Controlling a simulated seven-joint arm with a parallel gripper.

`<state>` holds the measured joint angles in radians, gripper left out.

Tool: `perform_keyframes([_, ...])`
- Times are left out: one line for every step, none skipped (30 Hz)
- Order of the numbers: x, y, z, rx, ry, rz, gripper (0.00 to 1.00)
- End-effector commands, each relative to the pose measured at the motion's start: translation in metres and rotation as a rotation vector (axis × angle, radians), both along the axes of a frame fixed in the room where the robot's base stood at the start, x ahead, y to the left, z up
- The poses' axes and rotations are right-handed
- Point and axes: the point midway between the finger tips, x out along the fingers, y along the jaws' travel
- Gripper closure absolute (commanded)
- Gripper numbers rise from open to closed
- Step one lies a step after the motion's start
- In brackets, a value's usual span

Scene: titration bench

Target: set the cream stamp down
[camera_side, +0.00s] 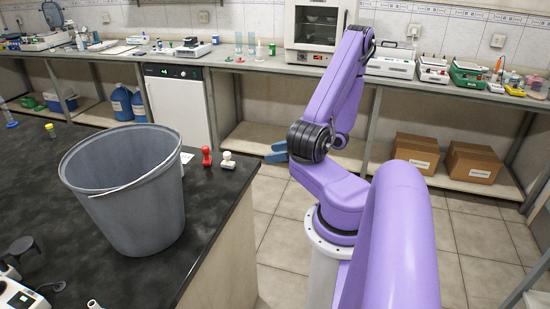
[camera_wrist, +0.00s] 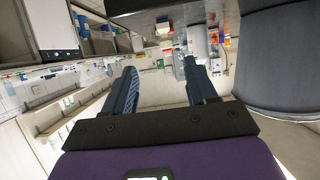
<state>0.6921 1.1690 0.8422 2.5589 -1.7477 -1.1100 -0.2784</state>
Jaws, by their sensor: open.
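The cream stamp (camera_side: 228,160) stands upright on the dark bench top, near its right edge and behind the grey bucket. My gripper (camera_side: 276,153) is to the right of the stamp, apart from it and out past the bench edge. In the wrist view the two blue fingers of my gripper (camera_wrist: 160,77) are spread with nothing between them. I cannot make out the cream stamp for certain in the wrist view.
A red stamp (camera_side: 207,156) stands just left of the cream one. A large grey bucket (camera_side: 128,190) takes up much of the dark bench (camera_side: 222,218); it also shows in the wrist view (camera_wrist: 280,65). Open floor lies right of the bench.

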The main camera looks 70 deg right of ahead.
Motion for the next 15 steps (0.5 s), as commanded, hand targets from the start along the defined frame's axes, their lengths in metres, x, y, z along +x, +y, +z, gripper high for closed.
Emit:
perform_keyframes([0.001, 0.0, -0.001, -0.006, 0.015, 0.012, 0.43])
perform_keyframes([0.003, 0.0, -0.002, -0.01, 0.031, 0.024, 0.43])
perform_keyframes([0.006, -0.001, -0.005, -0.017, 0.056, 0.041, 0.43])
perform_keyframes([0.009, -0.001, -0.007, -0.023, 0.08, 0.056, 0.43])
perform_keyframes([0.012, -0.001, -0.009, -0.033, 0.107, 0.074, 0.43])
perform_keyframes([0.017, -0.002, -0.012, -0.047, 0.147, 0.101, 0.43])
perform_keyframes([0.021, -0.002, -0.015, -0.059, 0.18, 0.12, 0.43])
perform_keyframes([0.025, -0.003, -0.017, -0.072, 0.214, 0.14, 0.43])
perform_keyframes([0.03, -0.003, -0.02, -0.091, 0.257, 0.164, 0.43])
perform_keyframes([0.034, -0.003, -0.022, -0.105, 0.289, 0.183, 0.43])
perform_keyframes([0.038, -0.004, -0.023, -0.121, 0.319, 0.198, 0.43])
perform_keyframes([0.044, -0.004, -0.025, -0.142, 0.358, 0.219, 0.43])
perform_keyframes([0.048, -0.004, -0.025, -0.16, 0.386, 0.234, 0.43])
perform_keyframes([0.053, -0.004, -0.026, -0.176, 0.413, 0.247, 0.43])
perform_keyframes([0.059, -0.003, -0.026, -0.199, 0.446, 0.265, 0.43])
